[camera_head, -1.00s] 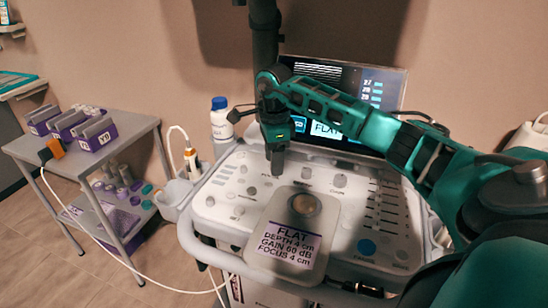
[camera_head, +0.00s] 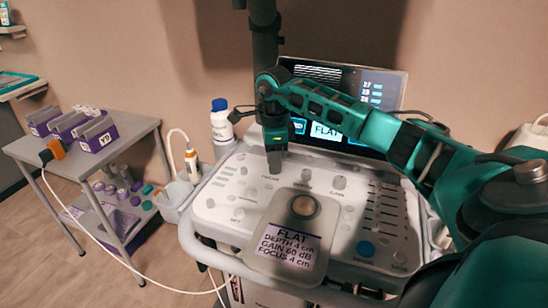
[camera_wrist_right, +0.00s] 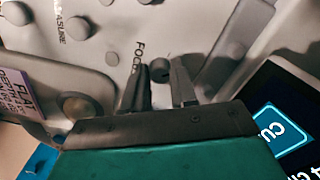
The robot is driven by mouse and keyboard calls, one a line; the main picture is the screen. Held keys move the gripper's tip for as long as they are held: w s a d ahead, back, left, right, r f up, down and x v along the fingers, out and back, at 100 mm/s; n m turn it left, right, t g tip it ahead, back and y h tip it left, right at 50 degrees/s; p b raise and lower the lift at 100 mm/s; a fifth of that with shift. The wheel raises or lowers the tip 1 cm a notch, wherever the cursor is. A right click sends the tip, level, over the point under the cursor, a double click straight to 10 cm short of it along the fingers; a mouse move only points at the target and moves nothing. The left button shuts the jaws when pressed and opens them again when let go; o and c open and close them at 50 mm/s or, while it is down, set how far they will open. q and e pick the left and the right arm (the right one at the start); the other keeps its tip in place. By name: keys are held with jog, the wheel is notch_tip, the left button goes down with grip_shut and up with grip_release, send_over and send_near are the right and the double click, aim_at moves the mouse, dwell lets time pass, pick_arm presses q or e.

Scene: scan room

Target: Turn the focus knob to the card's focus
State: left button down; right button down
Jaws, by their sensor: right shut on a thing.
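My right gripper (camera_head: 274,168) points down at the back of the ultrasound console panel (camera_head: 232,213). In the right wrist view its two dark fingers (camera_wrist_right: 161,88) stand either side of the dark focus knob (camera_wrist_right: 160,72) and are shut on it. A printed label, partly covered and starting "FOC", lies beside the knob. In the head view the gripper hides the knob. The card (camera_head: 287,245) on the front of the panel reads FLAT, depth 4 cm, gain 60 dB, focus 4 cm. My left gripper is not in view.
The monitor (camera_head: 385,90) stands behind my right forearm; its lower part shows FLAT. Two other knobs (camera_head: 340,182) and a round trackball (camera_head: 304,206) are close by. A bottle (camera_head: 221,120) and a probe holder (camera_head: 178,193) stand at the console's left. A grey cart (camera_head: 140,135) is further left.

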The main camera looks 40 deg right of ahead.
jog(key=m+p, duration=0.1)
jog(key=m, duration=0.1)
jog(key=shift+r+m, duration=0.1)
jog(key=shift+m, duration=0.3)
jog(key=shift+m+p, duration=0.45)
jog(key=shift+m, duration=0.25)
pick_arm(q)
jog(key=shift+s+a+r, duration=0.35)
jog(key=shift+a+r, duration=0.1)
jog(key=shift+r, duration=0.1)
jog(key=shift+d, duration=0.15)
pick_arm(e)
jog(key=shift+m, duration=0.3)
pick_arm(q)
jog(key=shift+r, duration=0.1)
pick_arm(e)
jog(key=c, duration=0.9)
grip_release()
pick_arm(q)
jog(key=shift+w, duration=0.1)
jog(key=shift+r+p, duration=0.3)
jog(key=shift+p, duration=0.1)
pick_arm(e)
notch_tip(320, 180, up, 13)
jog(key=shift+f, duration=0.15)
